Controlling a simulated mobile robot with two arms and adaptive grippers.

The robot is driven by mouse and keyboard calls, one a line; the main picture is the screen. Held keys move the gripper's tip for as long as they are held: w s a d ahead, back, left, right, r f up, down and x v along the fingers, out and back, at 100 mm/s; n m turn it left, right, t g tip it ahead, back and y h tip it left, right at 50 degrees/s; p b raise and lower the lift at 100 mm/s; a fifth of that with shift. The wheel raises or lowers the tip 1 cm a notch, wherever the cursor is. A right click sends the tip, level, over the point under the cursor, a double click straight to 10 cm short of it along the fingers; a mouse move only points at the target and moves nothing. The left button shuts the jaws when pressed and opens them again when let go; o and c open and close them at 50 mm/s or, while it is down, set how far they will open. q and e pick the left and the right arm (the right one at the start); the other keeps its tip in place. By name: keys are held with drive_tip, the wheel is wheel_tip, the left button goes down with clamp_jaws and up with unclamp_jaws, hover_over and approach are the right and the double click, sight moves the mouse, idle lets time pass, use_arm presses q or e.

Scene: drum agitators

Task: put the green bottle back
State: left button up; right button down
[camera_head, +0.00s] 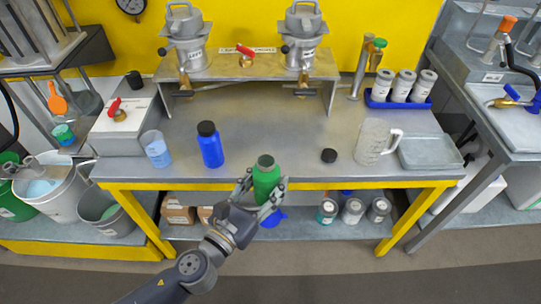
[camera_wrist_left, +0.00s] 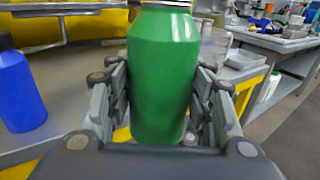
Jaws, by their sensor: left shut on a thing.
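The green bottle (camera_head: 266,178) is upright at the front edge of the steel table (camera_head: 300,165). My left gripper (camera_head: 264,194) is shut on it, one finger on each side. In the left wrist view the green bottle (camera_wrist_left: 163,75) fills the middle between the fingers of my left gripper (camera_wrist_left: 160,105). Its top is cut off there. I cannot tell whether its base touches anything. A black cap (camera_head: 329,155) lies on the table to its right. My right gripper is not in view.
A blue bottle (camera_head: 210,146) with a black cap and a beaker (camera_head: 156,149) stand to the left. A clear jug (camera_head: 375,142), a grey tray (camera_head: 429,152) and a blue rack (camera_head: 399,101) of jars are to the right. The table's middle is clear.

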use_arm(q)
drive_tip(key=w, duration=0.5)
drive_tip(key=w+f, duration=0.1)
drive_tip(key=w, duration=0.9)
drive_tip(key=shift+w+d+f, duration=0.15)
drive_tip(key=shift+d, duration=0.15)
drive_tip(key=shift+w+f, duration=0.1)
drive_tip(key=shift+w, duration=0.1)
drive_tip(key=shift+f+b, duration=1.05)
drive_tip(key=shift+f, duration=0.65)
drive_tip(key=shift+f, duration=0.15)
drive_tip(key=o, duration=1.3)
drive_tip(key=shift+c, duration=0.2)
